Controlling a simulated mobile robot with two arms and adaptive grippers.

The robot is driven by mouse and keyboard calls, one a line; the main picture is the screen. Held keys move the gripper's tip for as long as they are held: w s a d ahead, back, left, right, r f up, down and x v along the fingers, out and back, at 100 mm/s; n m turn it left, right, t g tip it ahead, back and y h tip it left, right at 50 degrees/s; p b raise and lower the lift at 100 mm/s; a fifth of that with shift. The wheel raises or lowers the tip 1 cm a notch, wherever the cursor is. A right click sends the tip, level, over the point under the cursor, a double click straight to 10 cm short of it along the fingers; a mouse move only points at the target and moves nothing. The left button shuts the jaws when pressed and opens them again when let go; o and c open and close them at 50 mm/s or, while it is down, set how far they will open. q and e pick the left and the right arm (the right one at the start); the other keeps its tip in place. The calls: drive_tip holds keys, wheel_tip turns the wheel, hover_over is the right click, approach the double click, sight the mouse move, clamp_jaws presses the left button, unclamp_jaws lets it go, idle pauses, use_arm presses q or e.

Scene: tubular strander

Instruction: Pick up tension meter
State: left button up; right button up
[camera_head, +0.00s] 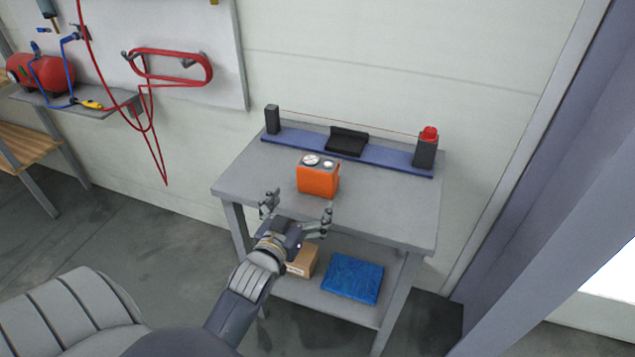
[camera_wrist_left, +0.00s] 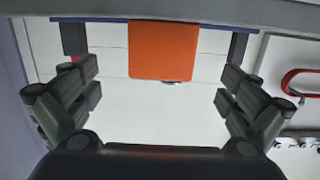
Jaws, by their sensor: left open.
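An orange box-shaped device with round dials on top, which looks like the tension meter (camera_head: 318,178), stands upright on the grey table (camera_head: 390,215). My left gripper (camera_head: 297,212) is open and empty, just in front of the table's front edge and apart from the meter. In the left wrist view, the meter's orange face (camera_wrist_left: 163,50) shows between the open fingers (camera_wrist_left: 160,98), farther off. My right gripper is not in view.
A blue rail (camera_head: 380,160) with dark posts, a black block and a red-topped post lies along the table's back. A cardboard box (camera_head: 303,262) and a blue folded item (camera_head: 352,279) rest on the lower shelf. The tabletop beside the meter is clear.

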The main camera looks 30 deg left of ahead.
sight(320, 161)
use_arm(q)
drive_tip(key=shift+t, duration=0.6)
drive_tip(key=w+r, duration=0.1)
drive_tip(key=w, duration=0.1)
drive_tip(key=w+a, duration=0.1)
drive_tip(key=w+a+r, duration=0.1)
drive_tip(key=w, duration=0.1)
drive_tip(key=shift+w+r+p, duration=0.3)
drive_tip(key=shift+r+p, duration=0.05)
drive_tip(key=shift+w+a+r, duration=0.1)
drive_tip(key=shift+w, duration=0.4)
drive_tip(key=p+x, duration=0.1)
drive_tip(key=x, duration=0.3)
drive_tip(key=shift+w, duration=0.35)
drive_tip(key=shift+s, duration=0.1)
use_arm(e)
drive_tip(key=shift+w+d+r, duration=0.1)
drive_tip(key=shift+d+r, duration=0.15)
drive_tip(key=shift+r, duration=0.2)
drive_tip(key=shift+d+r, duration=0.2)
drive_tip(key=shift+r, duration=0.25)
use_arm(q)
drive_tip(key=shift+c, duration=1.3)
drive_tip(key=c, duration=1)
drive_tip(key=shift+c, duration=0.2)
